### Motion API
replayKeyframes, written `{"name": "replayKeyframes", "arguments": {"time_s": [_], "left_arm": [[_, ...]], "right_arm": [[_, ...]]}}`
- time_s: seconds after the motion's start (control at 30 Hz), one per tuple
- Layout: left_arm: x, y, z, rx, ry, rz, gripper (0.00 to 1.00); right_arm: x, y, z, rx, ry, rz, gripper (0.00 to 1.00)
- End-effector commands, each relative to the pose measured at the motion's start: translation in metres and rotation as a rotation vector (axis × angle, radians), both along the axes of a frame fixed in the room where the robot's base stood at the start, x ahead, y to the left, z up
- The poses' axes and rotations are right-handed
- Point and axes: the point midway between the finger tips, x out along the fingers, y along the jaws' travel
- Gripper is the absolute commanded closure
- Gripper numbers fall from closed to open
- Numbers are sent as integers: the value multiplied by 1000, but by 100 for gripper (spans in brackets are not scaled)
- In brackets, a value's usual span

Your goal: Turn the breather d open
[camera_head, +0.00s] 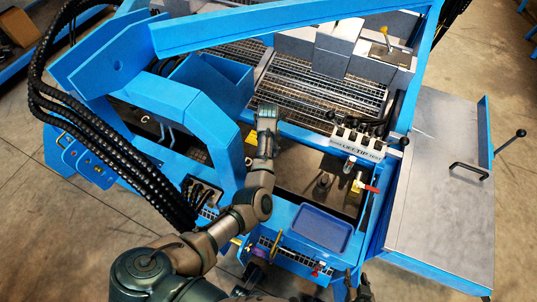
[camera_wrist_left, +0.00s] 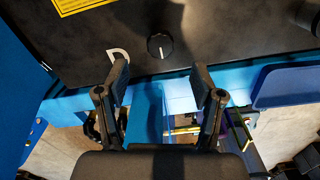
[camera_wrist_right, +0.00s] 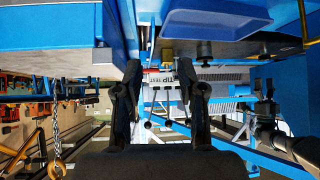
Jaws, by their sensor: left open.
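A dark round knob (camera_wrist_left: 160,45) with a white pointer line stands on a black panel (camera_wrist_left: 230,30) in the left wrist view; I take it as breather d. A white curved mark (camera_wrist_left: 118,54) lies left of it, partly hidden by a finger. My left gripper (camera_wrist_left: 160,75) is open; the knob shows just beyond its fingertips, apart from them and roughly between them. In the head view my left arm seems to hide this knob. My right gripper (camera_head: 355,287) is at the bottom of the head view. In the right wrist view (camera_wrist_right: 160,72) its fingers are apart and empty.
A blue tray (camera_head: 320,228) lies right of my left arm. A red-handled valve (camera_head: 368,187) and a lever block (camera_head: 358,143) stand beyond it. A blue frame (camera_head: 240,150) and black hoses (camera_head: 110,165) are at the left. A yellow label (camera_wrist_left: 75,5) is on the panel.

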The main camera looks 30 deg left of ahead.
Motion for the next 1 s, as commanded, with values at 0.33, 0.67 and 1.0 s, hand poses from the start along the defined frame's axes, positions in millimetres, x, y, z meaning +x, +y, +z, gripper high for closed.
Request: {"name": "replayKeyframes", "arguments": {"time_s": [0.33, 0.67, 1.0], "left_arm": [[1, 0, 37, 0, 0, 0, 33], [1, 0, 37, 0, 0, 0, 33], [4, 0, 71, 0, -23, 0, 33]], "right_arm": [[0, 0, 0, 0, 1, 0, 60], [2, 0, -2, -1, 3, -1, 60], [-5, -2, -28, -22, 83, -1, 60]]}}
